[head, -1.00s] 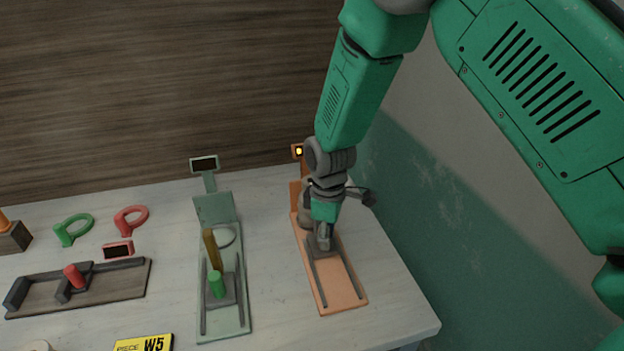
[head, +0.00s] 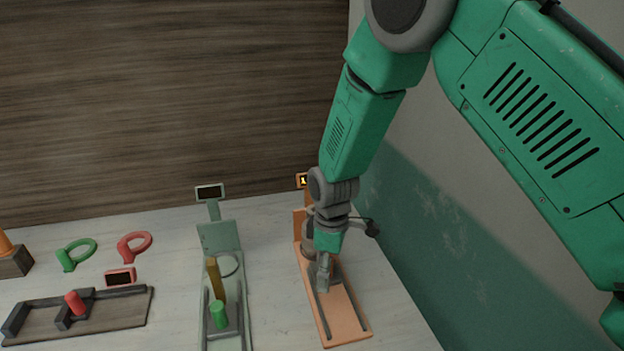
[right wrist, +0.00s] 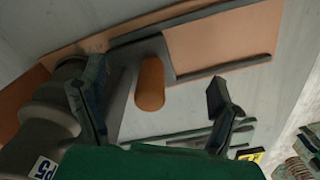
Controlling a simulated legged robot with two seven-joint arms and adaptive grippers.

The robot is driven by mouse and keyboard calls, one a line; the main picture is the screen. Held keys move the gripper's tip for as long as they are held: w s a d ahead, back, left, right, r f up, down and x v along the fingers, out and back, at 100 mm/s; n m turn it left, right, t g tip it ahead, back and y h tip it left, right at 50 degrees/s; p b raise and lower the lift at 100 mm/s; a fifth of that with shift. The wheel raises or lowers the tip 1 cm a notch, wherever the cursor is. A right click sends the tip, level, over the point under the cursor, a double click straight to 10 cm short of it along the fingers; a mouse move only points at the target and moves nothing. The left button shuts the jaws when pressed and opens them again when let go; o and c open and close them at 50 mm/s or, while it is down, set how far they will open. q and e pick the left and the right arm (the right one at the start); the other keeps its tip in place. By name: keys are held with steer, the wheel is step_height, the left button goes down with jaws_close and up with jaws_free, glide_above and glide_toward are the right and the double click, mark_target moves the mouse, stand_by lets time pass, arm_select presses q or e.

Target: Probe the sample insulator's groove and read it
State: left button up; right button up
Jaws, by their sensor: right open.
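My right gripper (head: 322,284) is over the orange gauge stand (head: 346,318) at the right of the bench. In the right wrist view its fingers (right wrist: 155,80) are open, and an orange upright knob (right wrist: 150,84) on a grey slide plate shows between them, with gaps on both sides. A grey ribbed insulator (right wrist: 42,125) with a small white-and-blue label stands on the stand, beside the left finger; its groove contact is hidden. In the head view the insulator (head: 308,240) is partly behind my wrist. The stand's display (head: 303,181) is lit yellow, too small to read. My left gripper is out of view.
A pale green stand (head: 240,315) with a green knob (head: 219,314) and dark display is left of the orange one. Farther left are a wooden stand (head: 115,318) with a red knob, green (head: 77,253) and red (head: 135,245) ring tools. A wall borders the right.

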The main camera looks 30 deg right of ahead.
steer(key=r+p, duration=0.4)
steer(key=r, duration=0.1)
steer(key=r+p, duration=0.2)
steer(key=shift+w+a+r, duration=0.15)
steer(key=shift+w+a, duration=0.05)
steer(key=shift+a, duration=0.1)
steer(key=shift+d, duration=0.1)
steer(key=shift+d+f, duration=0.25)
steer(key=shift+s, duration=0.1)
